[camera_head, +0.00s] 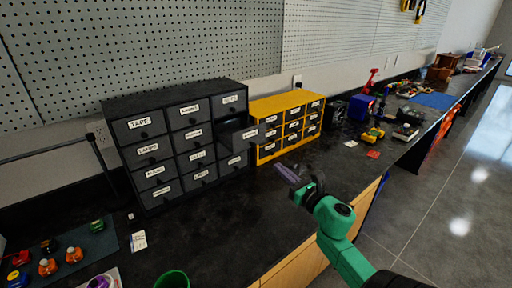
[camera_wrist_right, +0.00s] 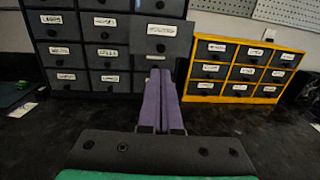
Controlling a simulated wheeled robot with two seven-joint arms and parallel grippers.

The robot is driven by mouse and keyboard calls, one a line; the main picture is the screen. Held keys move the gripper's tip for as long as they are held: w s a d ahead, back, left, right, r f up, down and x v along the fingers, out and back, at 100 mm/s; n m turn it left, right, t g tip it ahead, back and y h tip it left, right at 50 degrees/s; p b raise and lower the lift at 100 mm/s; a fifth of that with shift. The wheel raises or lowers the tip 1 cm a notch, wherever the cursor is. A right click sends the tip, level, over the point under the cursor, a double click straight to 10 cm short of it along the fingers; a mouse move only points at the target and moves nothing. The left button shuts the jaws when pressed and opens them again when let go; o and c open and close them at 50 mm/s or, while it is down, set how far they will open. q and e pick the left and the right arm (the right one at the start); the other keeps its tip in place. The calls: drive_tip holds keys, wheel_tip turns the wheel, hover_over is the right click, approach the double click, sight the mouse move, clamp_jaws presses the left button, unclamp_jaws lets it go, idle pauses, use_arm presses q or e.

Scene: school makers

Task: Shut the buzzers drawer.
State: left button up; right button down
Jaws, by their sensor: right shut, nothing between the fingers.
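The dark grey drawer cabinet (camera_head: 150,124) stands on the black worktop against the wall. One drawer (camera_head: 249,136) in its right column, second row from the top, sticks out. Its label is too small to read surely. In the right wrist view this drawer front (camera_wrist_right: 161,38) stands nearer than its neighbours, with a white label and a dark knob. My right gripper (camera_head: 287,174), with purple fingers, is shut and empty. It is in front of the cabinet, to the right of and lower than the drawer in the head view, apart from it. In the right wrist view its fingers (camera_wrist_right: 157,82) point toward the cabinet below the drawer front. My left gripper is not in view.
A yellow drawer cabinet (camera_head: 268,104) stands just right of the grey one. Toy vehicles and tools (camera_head: 372,135) lie farther right. A green cup (camera_head: 172,279) and small coloured items (camera_head: 74,254) are at the front left. The worktop before the grey cabinet is mostly clear.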

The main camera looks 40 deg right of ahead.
sight(254, 146)
drive_tip(key=w+p, duration=0.1)
drive_tip(key=w, duration=0.2)
drive_tip(key=w+p, duration=0.1)
drive_tip(key=w, duration=0.3)
drive_tip(key=w+d+p, duration=0.1)
drive_tip(key=w, duration=0.3)
drive_tip(key=shift+r, duration=0.25)
drive_tip(key=shift+w+d, duration=0.1)
drive_tip(key=shift+w, duration=0.4)
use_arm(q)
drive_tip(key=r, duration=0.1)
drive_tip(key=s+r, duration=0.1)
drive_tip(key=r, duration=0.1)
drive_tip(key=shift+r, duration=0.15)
use_arm(e)
drive_tip(key=shift+w+f, duration=0.1)
drive_tip(key=shift+f, duration=0.05)
